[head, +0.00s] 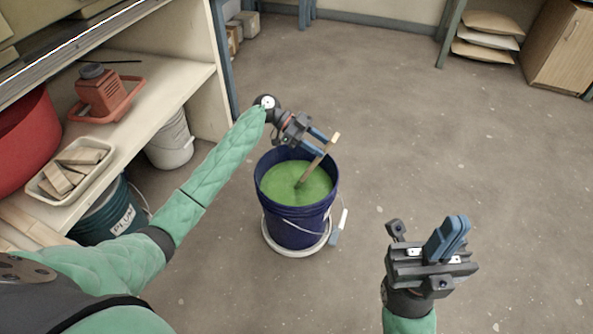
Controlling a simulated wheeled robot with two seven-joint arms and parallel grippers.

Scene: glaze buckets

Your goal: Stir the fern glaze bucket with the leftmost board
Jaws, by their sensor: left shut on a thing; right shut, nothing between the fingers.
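A dark blue bucket (293,230) with green glaze (285,178) inside stands on the floor in the middle of the head view. My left gripper (322,142) is above the bucket's back rim, shut on a wooden board (318,163). The board is tilted, its top end leaning right and its lower end in the green glaze; that lower end is hidden. My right gripper (455,237) is shut and empty, over the floor to the right of the bucket.
A shelf at left holds a white tray of wood pieces (48,191), a red bin (22,130) and an orange device (103,95). A bucket labelled PLUM (122,222) and a white bucket (170,150) stand below. The floor at right is clear.

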